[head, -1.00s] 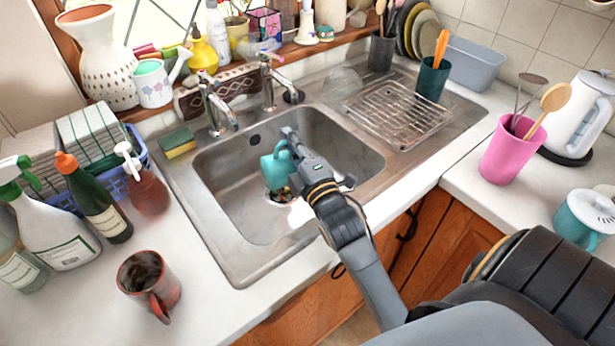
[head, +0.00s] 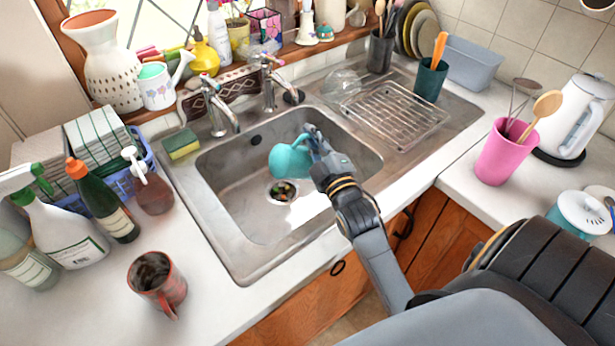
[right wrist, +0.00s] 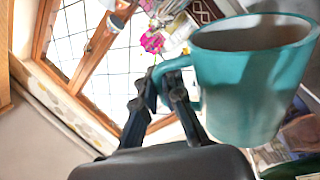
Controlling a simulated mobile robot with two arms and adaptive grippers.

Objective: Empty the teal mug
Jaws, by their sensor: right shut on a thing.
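The teal mug (head: 289,161) hangs tilted over the sink basin (head: 235,215), above and clear of its floor. My right gripper (head: 314,138) is shut on the mug's handle, on the mug's right side. The right wrist view shows the mug (right wrist: 250,100) with its handle between the fingers (right wrist: 160,100). Part of its grey-brown inner wall shows there; its bottom is hidden. The drain (head: 283,191) below the mug has small dark, green and reddish scraps in it. My left gripper is not in view.
A wire rack (head: 395,115) stands on the drainer to the right. Taps (head: 218,110) rise behind the basin. A sponge (head: 181,143) lies left of it. A reddish mug (head: 157,280) and bottles (head: 65,235) stand on the left counter. A pink pot (head: 503,152) stands at right.

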